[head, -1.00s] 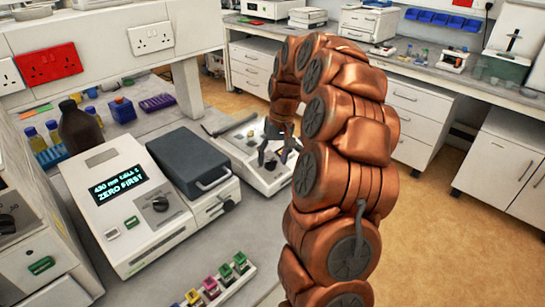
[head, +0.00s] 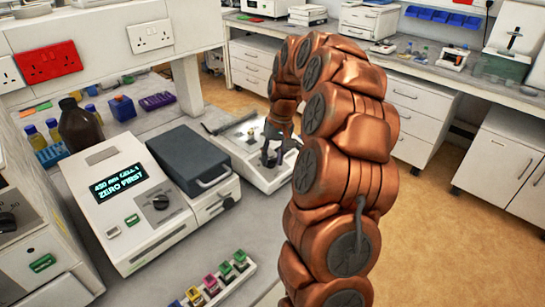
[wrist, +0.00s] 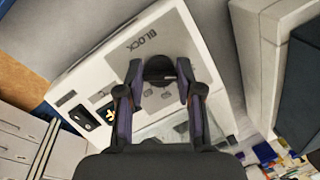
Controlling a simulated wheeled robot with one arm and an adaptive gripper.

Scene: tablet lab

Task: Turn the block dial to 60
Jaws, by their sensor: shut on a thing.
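The block dial (wrist: 158,68) is a round black knob on the white instrument marked BLOCK (wrist: 115,58) in the wrist view. My gripper (wrist: 158,76) is shut on the dial, with one finger on either side of it. Its pointer and any scale numbers are hard to make out. In the head view the instrument (head: 240,140) stands behind the spectrophotometer, and my gripper (head: 276,158) reaches down over its right part. The dial is hidden there by my fingers.
A spectrophotometer (head: 110,212) with a dark lid stands close on the left; its screen reads "ZERO FIRST". A rack of coloured-cap cuvettes (head: 218,282) lies in front. A brown bottle (head: 80,125) stands at the left. The floor at right is clear.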

